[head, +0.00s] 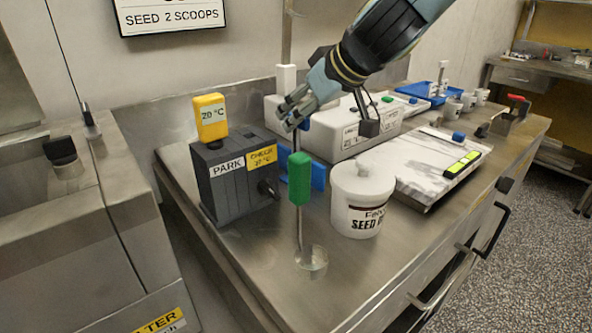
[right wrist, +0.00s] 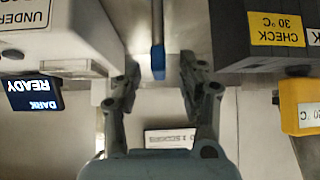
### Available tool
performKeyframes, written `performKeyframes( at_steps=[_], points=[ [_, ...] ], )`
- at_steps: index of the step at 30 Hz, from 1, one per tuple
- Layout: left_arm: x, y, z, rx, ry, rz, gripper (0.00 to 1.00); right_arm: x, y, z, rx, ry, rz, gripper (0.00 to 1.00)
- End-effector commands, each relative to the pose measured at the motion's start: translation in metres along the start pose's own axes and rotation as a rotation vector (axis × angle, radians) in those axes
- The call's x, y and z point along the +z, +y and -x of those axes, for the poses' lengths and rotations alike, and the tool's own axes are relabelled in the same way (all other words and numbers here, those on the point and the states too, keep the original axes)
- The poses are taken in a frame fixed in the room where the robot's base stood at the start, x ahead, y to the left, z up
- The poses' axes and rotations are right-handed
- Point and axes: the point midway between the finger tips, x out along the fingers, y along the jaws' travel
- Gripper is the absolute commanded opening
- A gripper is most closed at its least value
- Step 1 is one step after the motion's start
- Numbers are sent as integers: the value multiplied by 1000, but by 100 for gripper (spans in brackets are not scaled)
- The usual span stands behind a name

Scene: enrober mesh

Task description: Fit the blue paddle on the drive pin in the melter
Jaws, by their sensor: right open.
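My right gripper (head: 288,112) comes in from the upper right, above the bench between the grey box and the white units. In the right wrist view its two fingers (right wrist: 158,75) are apart, with a narrow blue piece on a shaft (right wrist: 157,62), likely the blue paddle, showing between them without visible contact. In the head view a flat blue part (head: 318,176) shows low behind a green-handled tool; whether it belongs to the paddle I cannot tell. The melter (head: 150,280), its label partly cut off, is at the lower left. I cannot make out its drive pin. My left gripper is not in view.
A white seed tub (head: 361,200) and a marble slab (head: 425,165) stand right. The front-left bench is clear.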

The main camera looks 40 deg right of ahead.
Motion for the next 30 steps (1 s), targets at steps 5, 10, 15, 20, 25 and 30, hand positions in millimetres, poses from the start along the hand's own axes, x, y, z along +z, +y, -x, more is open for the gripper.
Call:
performKeyframes(
  at_steps=[5,10,15,20,25,30],
  points=[
    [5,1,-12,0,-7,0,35,2,0,-17,0,-1,3,40],
    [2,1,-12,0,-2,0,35,0,0,-17,-1,0,-2,40],
    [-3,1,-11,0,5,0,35,0,0,-17,-1,0,-1,30],
    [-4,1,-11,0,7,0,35,0,0,-17,-1,0,-1,9],
    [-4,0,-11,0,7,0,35,0,0,-17,-1,0,-1,0],
    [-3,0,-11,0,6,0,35,0,0,-17,-1,0,-1,0]
  ],
)
